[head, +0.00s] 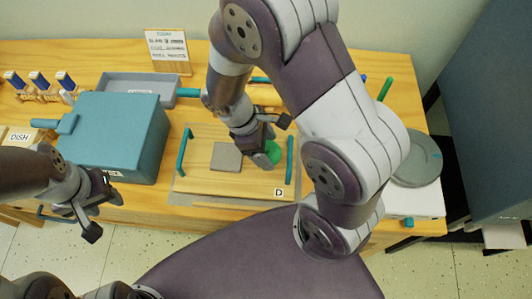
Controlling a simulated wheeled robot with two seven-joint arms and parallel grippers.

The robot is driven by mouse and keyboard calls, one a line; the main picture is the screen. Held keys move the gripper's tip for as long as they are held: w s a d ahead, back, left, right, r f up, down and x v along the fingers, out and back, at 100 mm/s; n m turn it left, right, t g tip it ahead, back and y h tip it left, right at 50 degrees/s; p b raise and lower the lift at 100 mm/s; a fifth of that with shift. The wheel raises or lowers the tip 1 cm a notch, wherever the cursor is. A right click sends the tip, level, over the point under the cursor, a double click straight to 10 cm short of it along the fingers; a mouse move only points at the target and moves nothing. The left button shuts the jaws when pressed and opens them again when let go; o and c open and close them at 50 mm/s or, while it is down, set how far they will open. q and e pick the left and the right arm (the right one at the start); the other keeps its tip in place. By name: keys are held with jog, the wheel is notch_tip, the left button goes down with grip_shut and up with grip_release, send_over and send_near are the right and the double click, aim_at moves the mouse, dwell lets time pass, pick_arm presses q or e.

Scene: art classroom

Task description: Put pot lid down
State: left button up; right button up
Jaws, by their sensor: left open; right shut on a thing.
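My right gripper (262,143) is shut on a small rounded green thing (272,153), most likely the pot lid, partly hidden by the fingers. It is over the right part of a wooden board (205,186) marked D with teal handles at both sides. I cannot tell whether the green thing touches the board. A flat grey square (226,157) lies on the board, just left of it. My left gripper (93,212) is open and empty at the table's front left.
A blue-grey box (115,135) stands left of the board, with a grey tray (140,84) behind it. A sign (168,50) stands at the back. A grey-green disc (416,160) is at the right end. My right arm hides much of the table's right part.

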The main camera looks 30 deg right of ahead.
aim_at(267, 155)
notch_tip(267, 155, down, 4)
jog(key=shift+b, duration=0.35)
jog(key=shift+w, duration=0.1)
jog(key=shift+f, duration=0.15)
jog(key=o, duration=1)
